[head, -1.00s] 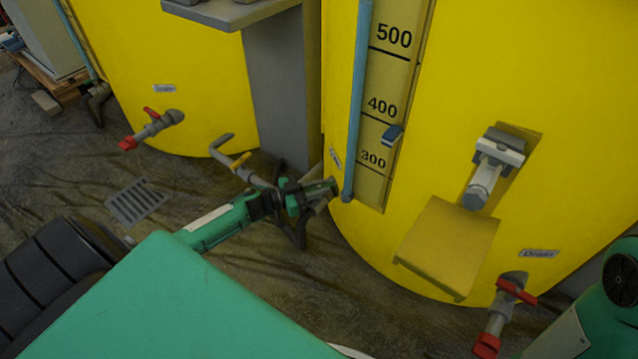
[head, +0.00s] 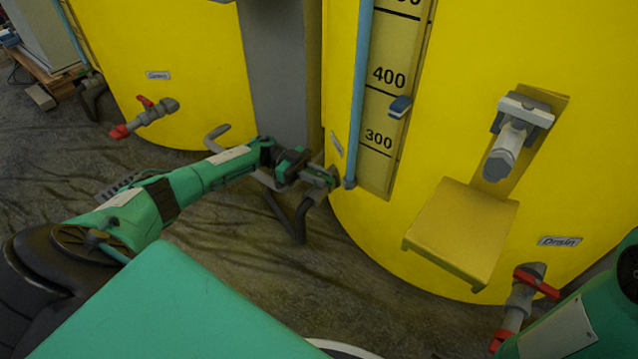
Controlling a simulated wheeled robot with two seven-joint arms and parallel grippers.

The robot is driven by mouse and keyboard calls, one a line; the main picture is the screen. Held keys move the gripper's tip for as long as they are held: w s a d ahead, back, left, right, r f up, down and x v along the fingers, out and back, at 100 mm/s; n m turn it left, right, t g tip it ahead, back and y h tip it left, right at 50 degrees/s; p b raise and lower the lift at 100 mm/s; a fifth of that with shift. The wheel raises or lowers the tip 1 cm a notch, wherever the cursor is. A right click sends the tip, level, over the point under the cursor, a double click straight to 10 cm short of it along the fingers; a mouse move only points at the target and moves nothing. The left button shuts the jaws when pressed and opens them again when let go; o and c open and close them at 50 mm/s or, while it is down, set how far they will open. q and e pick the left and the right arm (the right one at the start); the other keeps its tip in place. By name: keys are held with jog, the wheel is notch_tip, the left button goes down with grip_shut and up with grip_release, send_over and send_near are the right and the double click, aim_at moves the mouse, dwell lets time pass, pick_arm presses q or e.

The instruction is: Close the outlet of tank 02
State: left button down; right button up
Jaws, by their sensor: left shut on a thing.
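The near yellow tank (head: 460,60) fills the right of the view; no tank number is readable. At its lower left side a grey outlet fitting (head: 332,172) sticks out, below a small label. My left gripper (head: 314,174) is at this fitting, shut on a part of the outlet valve that its dark fingers mostly hide. I cannot tell how the valve's handle is turned. A grey bent pipe (head: 214,137) shows behind my left arm, and a dark hose (head: 300,222) hangs below the gripper. My right gripper is out of view.
A drain valve (head: 523,292) with a red handle is at the lower right, under a "Drain" label (head: 559,241). A yellow step-like ledge (head: 462,232) juts from the tank. Another yellow tank (head: 160,50) with a red-handled valve (head: 150,112) stands left. A blue level tube (head: 359,90) runs close to the gripper.

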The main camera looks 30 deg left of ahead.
pick_arm(q)
jog(key=shift+f+m+g+b, duration=0.15)
jog(key=shift+m+g+b, duration=0.3)
jog(key=shift+g, duration=0.45)
jog(key=shift+m+b, duration=0.25)
jog(key=shift+b, duration=0.05)
jog(key=shift+d+g, duration=0.1)
jog(key=shift+g, duration=0.2)
jog(key=c, duration=1.4)
grip_release()
jog(key=shift+o, duration=0.2)
